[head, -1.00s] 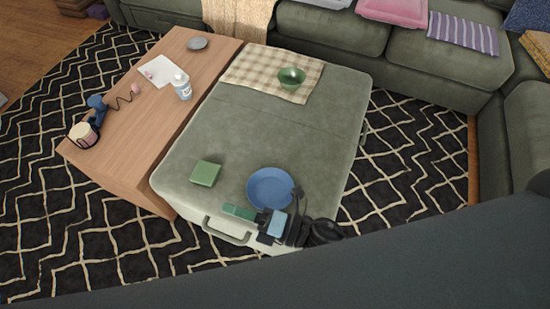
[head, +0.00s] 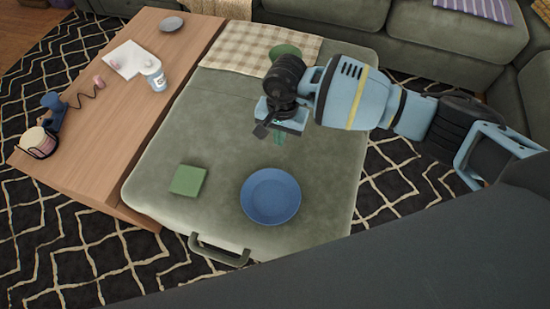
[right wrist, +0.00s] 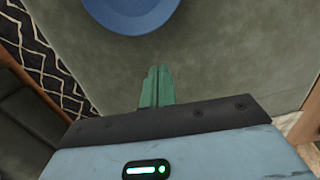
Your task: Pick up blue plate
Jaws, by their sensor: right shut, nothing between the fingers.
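The blue plate (head: 271,196) lies face up on the green ottoman (head: 225,140), near its front edge. In the right wrist view the plate (right wrist: 132,12) is cut off by the top edge. My right gripper (head: 278,138) is above the ottoman, behind the plate in the head view and apart from it. Its green fingers (right wrist: 157,88) are together and hold nothing. My left gripper is not in view.
A green square block (head: 188,180) lies left of the plate. A green bowl (head: 285,51) on a checked cloth (head: 230,50) is partly hidden behind my right arm. A wooden table (head: 120,140) with a bottle (head: 153,74) adjoins the ottoman's left side.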

